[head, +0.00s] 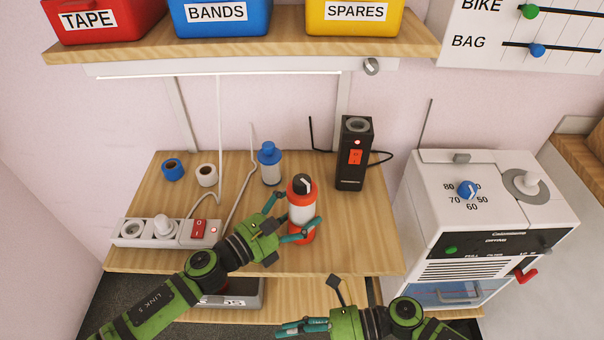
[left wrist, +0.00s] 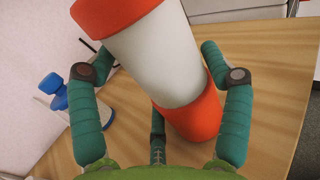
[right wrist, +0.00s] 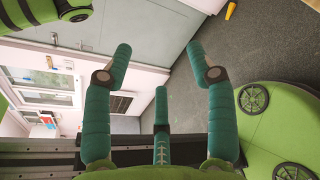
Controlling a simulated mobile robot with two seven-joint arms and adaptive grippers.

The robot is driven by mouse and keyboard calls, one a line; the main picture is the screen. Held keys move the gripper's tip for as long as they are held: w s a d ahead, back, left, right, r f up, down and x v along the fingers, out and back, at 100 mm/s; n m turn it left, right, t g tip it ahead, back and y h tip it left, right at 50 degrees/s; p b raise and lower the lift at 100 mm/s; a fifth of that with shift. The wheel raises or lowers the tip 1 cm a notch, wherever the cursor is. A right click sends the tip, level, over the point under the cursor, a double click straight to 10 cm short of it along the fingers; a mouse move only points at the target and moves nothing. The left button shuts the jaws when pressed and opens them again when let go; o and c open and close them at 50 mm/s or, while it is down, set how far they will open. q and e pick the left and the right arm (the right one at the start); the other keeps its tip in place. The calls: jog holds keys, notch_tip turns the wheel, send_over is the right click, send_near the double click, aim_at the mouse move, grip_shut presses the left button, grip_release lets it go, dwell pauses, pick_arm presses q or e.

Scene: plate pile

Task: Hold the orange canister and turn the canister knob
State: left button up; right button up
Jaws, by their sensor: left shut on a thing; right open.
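The orange canister (head: 301,213) stands upright on the wooden table near its front right, with orange top and base and a white middle band. A black knob (head: 303,184) with a light pointer is on its top. My left gripper (head: 300,228) has its fingers around the canister's body; the left wrist view shows the canister (left wrist: 170,55) between the fingers, its knob out of view. My right gripper (head: 308,326) is low in front of the table, apart from the canister. In the right wrist view its fingers (right wrist: 160,60) are spread and empty.
A blue-topped bottle (head: 270,165) and a black device (head: 354,155) stand behind the canister. Tape rolls (head: 206,175) and a power strip (head: 165,232) lie left. A white machine (head: 480,215) stands right. A shelf (head: 240,46) with bins hangs above.

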jog(key=w+d+r+n+g+y, duration=0.15)
jog(key=w+r+n+g, duration=0.3)
jog(key=r, duration=0.55)
jog(key=w+d+r+n+g, duration=0.2)
jog(key=w+r+n+g, duration=0.15)
jog(key=r+g, duration=0.4)
jog(key=w+d+r+n+g+y, duration=0.1)
jog(key=w+d+r+n+g, duration=0.2)
jog(key=r, duration=0.8)
jog(key=a+r+n+t+h, duration=0.1)
jog(key=a+r+t+h, duration=0.2)
jog(key=a, duration=0.5)
jog(key=w+a+r+n+t+h, duration=0.1)
jog(key=a+r+t+h, duration=0.15)
jog(key=a, duration=0.55)
jog(key=a+r+t+h, duration=0.2)
jog(key=a+t, duration=0.2)
jog(key=a, duration=0.4)
jog(key=t+h, duration=0.7)
jog(key=h, duration=0.4)
send_over(302, 179)
notch_tip(302, 179, down, 2)
jog(key=shift+n, duration=0.4)
notch_tip(302, 179, down, 12)
jog(key=shift+r, duration=0.1)
grip_shut()
